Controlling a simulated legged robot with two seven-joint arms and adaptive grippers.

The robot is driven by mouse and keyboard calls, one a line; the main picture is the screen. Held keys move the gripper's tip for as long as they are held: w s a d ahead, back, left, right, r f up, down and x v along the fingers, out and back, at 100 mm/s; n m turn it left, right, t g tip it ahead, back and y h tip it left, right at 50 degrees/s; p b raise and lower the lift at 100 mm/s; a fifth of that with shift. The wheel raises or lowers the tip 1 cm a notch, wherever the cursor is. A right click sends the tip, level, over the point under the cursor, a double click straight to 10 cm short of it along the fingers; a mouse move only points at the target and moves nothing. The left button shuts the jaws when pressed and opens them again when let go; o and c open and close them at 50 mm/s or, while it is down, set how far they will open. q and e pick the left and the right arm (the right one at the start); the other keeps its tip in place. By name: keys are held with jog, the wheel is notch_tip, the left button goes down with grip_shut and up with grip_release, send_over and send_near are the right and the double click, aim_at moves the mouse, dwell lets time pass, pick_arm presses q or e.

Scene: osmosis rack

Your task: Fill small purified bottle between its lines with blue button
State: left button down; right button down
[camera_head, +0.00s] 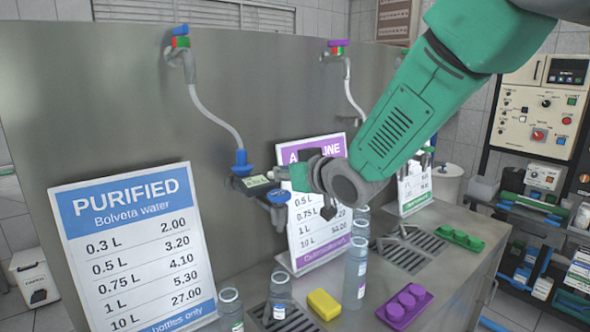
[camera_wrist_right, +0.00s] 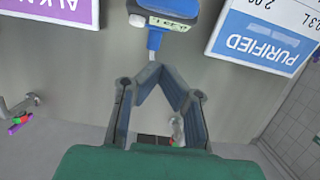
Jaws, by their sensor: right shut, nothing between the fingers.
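The purified dispenser has a lit display (camera_head: 257,182), a blue fitting (camera_head: 241,160) where its hose enters, and a blue part (camera_head: 278,196) at the front. My right gripper (camera_head: 286,174) is shut and empty, close to the display's right side. In the right wrist view its fingertips (camera_wrist_right: 156,68) meet just below the blue fitting (camera_wrist_right: 155,41); I cannot tell if they touch anything. Two short clear bottles stand below: one (camera_head: 281,288) with a blue label, one (camera_head: 231,308) with a green label. Their water levels and lines are unclear. My left gripper is out of view.
The purified price sign (camera_head: 130,245) stands left, the alkaline sign (camera_head: 308,222) behind my wrist. Taller bottles (camera_head: 355,275), a yellow block (camera_head: 323,304), a purple holder (camera_head: 405,306) and a green holder (camera_head: 460,238) occupy the counter. A blue-red-green valve (camera_head: 180,37) is on the wall.

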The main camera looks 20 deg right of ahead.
aim_at(281, 195)
jog(key=f, duration=0.4)
jog(key=shift+w+d+f, duration=0.1)
jog(key=shift+w+d, duration=0.15)
jog(key=shift+w, duration=0.1)
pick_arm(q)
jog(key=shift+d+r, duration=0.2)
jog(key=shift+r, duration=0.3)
pick_arm(e)
jog(key=shift+a, duration=0.15)
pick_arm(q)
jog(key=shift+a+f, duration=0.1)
pick_arm(e)
jog(key=shift+a, duration=0.2)
